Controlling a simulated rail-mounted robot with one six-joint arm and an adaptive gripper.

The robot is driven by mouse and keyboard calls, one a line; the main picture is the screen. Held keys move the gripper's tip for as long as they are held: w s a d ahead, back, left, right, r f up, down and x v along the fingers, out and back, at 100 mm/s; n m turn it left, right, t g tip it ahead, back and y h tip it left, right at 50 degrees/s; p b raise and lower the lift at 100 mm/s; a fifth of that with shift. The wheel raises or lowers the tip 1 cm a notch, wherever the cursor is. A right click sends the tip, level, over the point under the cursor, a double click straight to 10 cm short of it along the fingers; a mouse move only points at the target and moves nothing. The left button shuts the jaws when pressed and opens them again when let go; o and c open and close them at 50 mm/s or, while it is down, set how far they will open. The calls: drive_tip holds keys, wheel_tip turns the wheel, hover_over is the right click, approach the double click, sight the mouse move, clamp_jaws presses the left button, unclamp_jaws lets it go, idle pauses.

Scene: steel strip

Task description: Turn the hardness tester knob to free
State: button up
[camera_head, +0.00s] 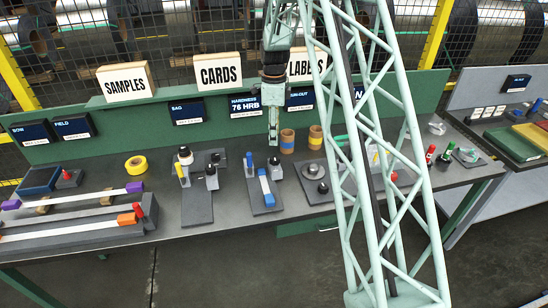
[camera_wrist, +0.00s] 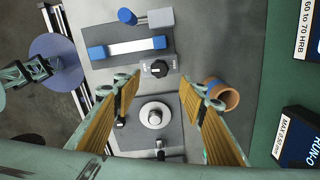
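The hardness tester (camera_head: 263,195) is a dark plate on the bench with a blue and white bar and a blue post. It also shows in the wrist view (camera_wrist: 125,48). Its black knob (camera_wrist: 158,68) sits on a small light plate at the tester's corner, with a pale mark on top; its setting is too small to read. The knob also shows in the head view (camera_head: 275,161). My gripper (camera_head: 273,140) hangs above the bench behind the tester, pointing down. In the wrist view my gripper (camera_wrist: 164,95) is open and empty, its fingers spread wide, with the knob beyond the fingertips.
A round-disc gauge (camera_wrist: 155,114) lies between my fingers in view, below the knob. A brown cup (camera_head: 287,141) and a yellow-banded cup (camera_head: 315,138) stand near. Another device (camera_head: 197,205) stands left.

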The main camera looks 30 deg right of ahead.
sight(274, 158)
drive_tip(key=shift+f+p, duration=0.65)
drive_tip(key=shift+f, duration=5.4)
drive_tip(key=c, duration=0.8)
